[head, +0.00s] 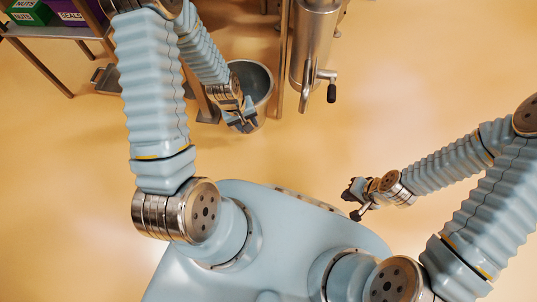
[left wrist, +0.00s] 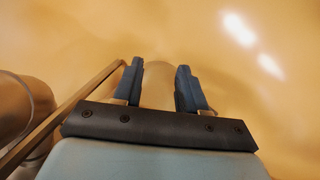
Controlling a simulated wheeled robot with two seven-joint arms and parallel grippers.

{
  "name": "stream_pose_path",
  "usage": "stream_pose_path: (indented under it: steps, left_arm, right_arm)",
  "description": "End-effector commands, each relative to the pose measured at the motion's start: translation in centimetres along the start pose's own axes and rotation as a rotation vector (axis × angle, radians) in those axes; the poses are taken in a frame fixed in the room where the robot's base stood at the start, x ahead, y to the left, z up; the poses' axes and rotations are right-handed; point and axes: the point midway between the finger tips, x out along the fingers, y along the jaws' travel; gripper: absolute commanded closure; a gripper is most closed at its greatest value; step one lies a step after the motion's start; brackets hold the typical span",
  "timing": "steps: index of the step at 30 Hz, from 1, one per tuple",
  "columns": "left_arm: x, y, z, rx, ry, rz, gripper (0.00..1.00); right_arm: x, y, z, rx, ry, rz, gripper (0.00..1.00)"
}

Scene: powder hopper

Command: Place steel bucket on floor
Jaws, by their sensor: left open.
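The steel bucket (head: 266,82) stands at the top middle of the head view, beside the hopper frame, with its round mouth facing up. My left gripper (head: 243,124) is at its near side and covers part of it. In the left wrist view the two fingers of this gripper (left wrist: 160,88) are apart. A faint pale rounded shape shows between them; I cannot tell whether it is the bucket. I see no clear grip on the bucket. My right gripper (head: 354,202) is away to the right, over clear floor, with its fingers apart and empty.
The steel hopper pipe (head: 316,45) with a black-handled lever (head: 331,92) hangs right of the bucket. An upright frame post (head: 283,60) stands between them. A shelf with a green bin (head: 28,12) and a purple bin is at top left. The floor in front is clear.

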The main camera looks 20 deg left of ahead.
Motion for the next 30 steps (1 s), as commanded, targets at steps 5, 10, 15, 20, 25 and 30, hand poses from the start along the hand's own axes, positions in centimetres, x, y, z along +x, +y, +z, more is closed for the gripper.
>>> stream_pose_path:
  steps: [5, 10, 15, 20, 25, 30]
  left_arm:
    - [4.5, 2.5, 11.7, 0.364, -0.103, 0.077, 0.59]
    - [5.1, 3.1, 15.5, 0.493, -0.121, 0.116, 0.59]
    - [5.1, 3.1, 15.4, 0.495, -0.118, 0.117, 0.59]
    - [4.2, 3.3, 15.4, 0.494, -0.118, 0.117, 0.59]
    - [0.2, 4.4, 15.7, 0.497, -0.119, 0.118, 0.59]
    - [-4.2, 5.6, 16.0, 0.502, -0.121, 0.119, 0.59]
  right_arm:
    - [0.0, 0.0, 0.0, 0.0, 0.0, 0.0, 1.0]
    - [0.0, 0.0, 0.0, 0.0, 0.0, 0.0, 1.0]
    - [0.0, 0.0, 0.0, 0.0, 0.0, 0.0, 1.0]
    - [-0.9, -0.4, 0.0, -0.001, 0.0, 0.0, 1.0]
    - [-4.7, -2.0, 0.1, -0.004, 0.0, -0.001, 1.0]
    - [-8.9, -3.8, 0.2, -0.01, -0.003, -0.003, 1.0]
